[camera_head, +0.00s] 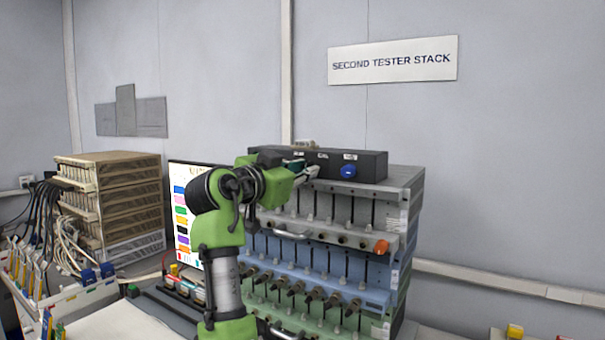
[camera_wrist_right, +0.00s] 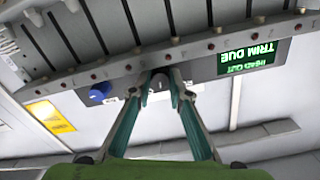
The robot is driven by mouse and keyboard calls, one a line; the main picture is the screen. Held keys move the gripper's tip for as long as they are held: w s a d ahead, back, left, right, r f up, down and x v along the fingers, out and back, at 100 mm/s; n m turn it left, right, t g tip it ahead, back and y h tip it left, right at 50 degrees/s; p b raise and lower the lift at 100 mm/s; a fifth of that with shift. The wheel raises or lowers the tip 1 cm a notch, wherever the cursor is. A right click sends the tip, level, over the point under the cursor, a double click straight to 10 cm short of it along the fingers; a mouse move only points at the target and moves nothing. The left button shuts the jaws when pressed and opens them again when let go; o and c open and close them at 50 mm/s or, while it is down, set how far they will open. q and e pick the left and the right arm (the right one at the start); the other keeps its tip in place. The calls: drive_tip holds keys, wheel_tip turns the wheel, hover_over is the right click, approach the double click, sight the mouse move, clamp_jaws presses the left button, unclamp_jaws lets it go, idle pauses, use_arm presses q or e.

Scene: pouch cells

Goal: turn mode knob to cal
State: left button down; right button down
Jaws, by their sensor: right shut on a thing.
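A dark control box (camera_head: 372,166) with small white labels sits on top of the tester stack. A blue knob (camera_head: 348,171) is on its front at the right; it also shows in the right wrist view (camera_wrist_right: 100,93). My right gripper (camera_head: 303,171) is at the box's front, left of the blue knob. In the right wrist view its fingers (camera_wrist_right: 163,86) close on a small dark knob (camera_wrist_right: 162,80) on the panel. The knob's pointer and the label wording are too small or hidden to read. My left gripper is not in view.
A lit green display (camera_wrist_right: 248,58) reads TRIM DUE upside down in the right wrist view. A brown rack (camera_head: 118,200) stands left.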

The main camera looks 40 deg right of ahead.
drive_tip(key=c, duration=1.9)
unclamp_jaws()
drive_tip(key=shift+w+d, duration=0.1)
drive_tip(key=v, duration=0.7)
drive_tip(key=shift+a, duration=0.25)
